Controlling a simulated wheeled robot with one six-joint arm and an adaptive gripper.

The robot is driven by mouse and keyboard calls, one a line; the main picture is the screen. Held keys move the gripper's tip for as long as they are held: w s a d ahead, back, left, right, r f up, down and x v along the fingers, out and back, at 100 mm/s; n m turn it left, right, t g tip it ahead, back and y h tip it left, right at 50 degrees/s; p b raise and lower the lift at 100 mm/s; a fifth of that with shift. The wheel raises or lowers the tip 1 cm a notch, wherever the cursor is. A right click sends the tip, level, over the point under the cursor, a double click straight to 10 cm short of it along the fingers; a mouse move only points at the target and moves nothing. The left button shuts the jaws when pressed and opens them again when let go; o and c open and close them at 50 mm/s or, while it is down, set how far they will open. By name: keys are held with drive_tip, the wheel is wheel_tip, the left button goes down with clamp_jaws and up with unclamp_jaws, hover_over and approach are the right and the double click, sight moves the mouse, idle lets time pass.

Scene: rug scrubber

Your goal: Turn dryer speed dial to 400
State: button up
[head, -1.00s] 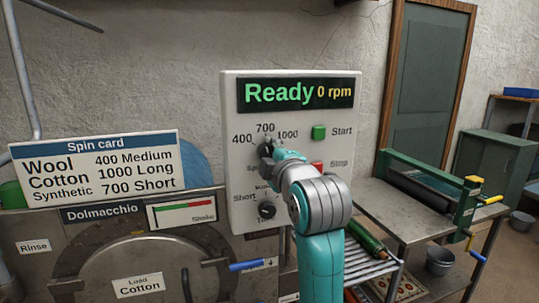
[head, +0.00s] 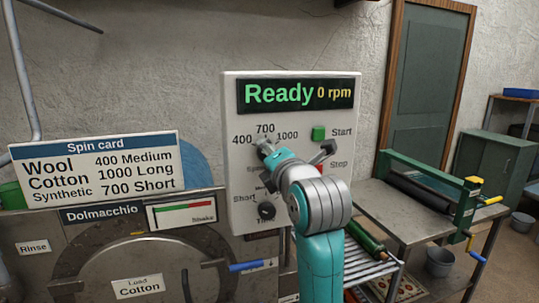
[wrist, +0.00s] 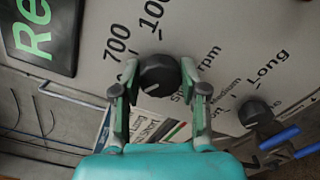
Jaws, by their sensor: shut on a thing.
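The speed dial (wrist: 160,74) is a round black knob on the pale panel. In the wrist view my gripper (wrist: 160,68) has one finger on each side of it and is shut on it. A small pale mark shows on the knob's lower left. The labels 700 and 1000 show above it; the 400 label is mostly hidden behind the left finger.
The display (head: 295,95) reads Ready, 0 rpm. A green Start button (head: 318,133) and red Stop button (head: 320,166) are close to my gripper's right. A second dial (head: 266,211) is below. A spin card (head: 96,170) stands left, reading Wool 400 Medium.

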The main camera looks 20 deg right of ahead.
idle(0.3)
drive_tip(key=o, duration=1.1)
drive_tip(key=s, duration=1.2)
drive_tip(key=shift+f, duration=0.1)
